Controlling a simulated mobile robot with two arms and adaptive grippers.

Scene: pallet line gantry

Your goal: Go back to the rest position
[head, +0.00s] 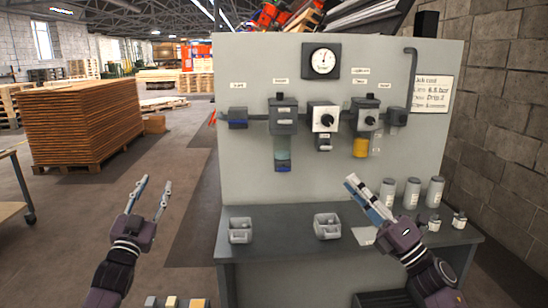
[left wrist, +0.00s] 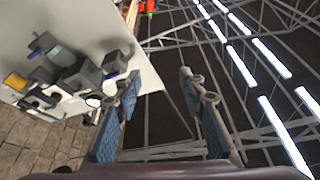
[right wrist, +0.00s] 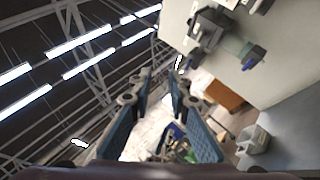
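My left gripper (head: 153,197) is raised in the open space left of the grey panel station, its fingers apart and pointing up. In the left wrist view its fingers (left wrist: 160,90) are wide apart with nothing between them. My right gripper (head: 368,188) is in front of the panel's right part, above the bench, tilted up and to the left. In the right wrist view its fingers (right wrist: 160,90) are apart and hold nothing. The right hand and forearm cover part of the bench's right side.
The grey panel (head: 240,75) carries a gauge (head: 323,62), a regulator (head: 323,119) and bowls. On the bench (head: 285,235) stand two small grey bins (head: 240,231) (head: 327,226), several grey canisters (head: 411,193) and small bottles (head: 459,220). A brown stack (head: 80,122) stands far left.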

